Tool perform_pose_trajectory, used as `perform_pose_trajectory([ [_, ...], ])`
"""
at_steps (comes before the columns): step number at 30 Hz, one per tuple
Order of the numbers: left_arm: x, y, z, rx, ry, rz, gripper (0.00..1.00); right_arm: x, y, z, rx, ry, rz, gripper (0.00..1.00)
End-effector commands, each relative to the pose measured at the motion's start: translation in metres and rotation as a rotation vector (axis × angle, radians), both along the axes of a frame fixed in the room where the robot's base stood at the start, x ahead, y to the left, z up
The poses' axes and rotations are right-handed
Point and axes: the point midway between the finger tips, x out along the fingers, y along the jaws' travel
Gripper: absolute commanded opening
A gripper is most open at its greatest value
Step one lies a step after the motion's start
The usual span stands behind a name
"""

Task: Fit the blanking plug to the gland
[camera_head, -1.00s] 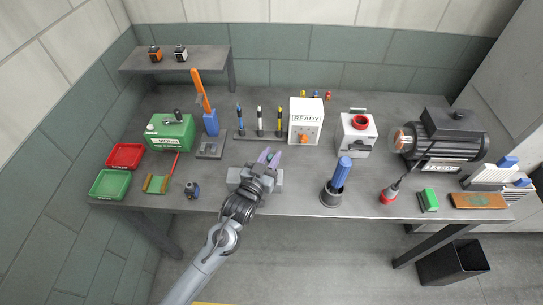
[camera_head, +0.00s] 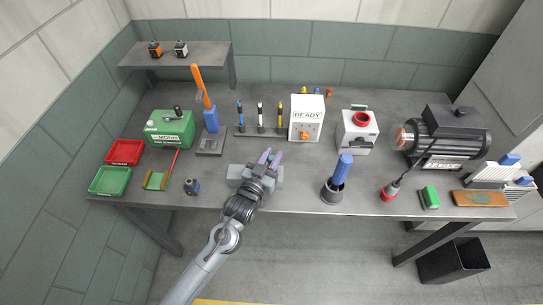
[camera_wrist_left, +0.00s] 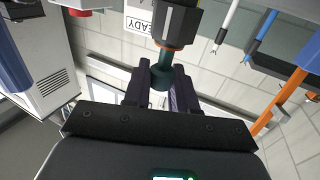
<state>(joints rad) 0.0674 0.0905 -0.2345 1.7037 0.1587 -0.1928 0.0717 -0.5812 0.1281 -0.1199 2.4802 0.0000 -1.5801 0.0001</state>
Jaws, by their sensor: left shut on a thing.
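My left gripper (camera_head: 268,157) is above the front middle of the table, its purple-grey fingers pointing to the back. In the left wrist view its fingers (camera_wrist_left: 160,88) are shut on a small teal part, which I take for the blanking plug (camera_wrist_left: 161,72). Directly beyond the teal part is a dark cylinder (camera_wrist_left: 177,18) with a pale stripe and an orange ring. It looks joined to the teal part, but I cannot tell surely. A small dark-blue and orange fitting (camera_head: 192,187) stands on the table left of the gripper; I cannot tell whether it is the gland. My right gripper is not in view.
A rack of upright tools (camera_head: 260,136) and a READY box (camera_head: 307,110) stand behind the gripper. A blue-handled tool in a cup (camera_head: 332,192) is to its right. Red (camera_head: 125,153) and green (camera_head: 110,182) trays lie at left. A motor (camera_head: 448,138) stands at right.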

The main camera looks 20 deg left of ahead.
Motion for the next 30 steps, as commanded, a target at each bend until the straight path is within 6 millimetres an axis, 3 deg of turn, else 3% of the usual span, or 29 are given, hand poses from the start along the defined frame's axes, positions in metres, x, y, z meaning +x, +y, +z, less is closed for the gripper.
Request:
perform_pose_trajectory([
  [12,0.0,0.0,-0.016,0.0,0.0,0.0,0.0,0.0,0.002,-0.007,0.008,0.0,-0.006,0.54],
  [30,0.0,0.0,-0.018,0.0,-0.001,0.0,0.0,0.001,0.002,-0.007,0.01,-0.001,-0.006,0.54],
])
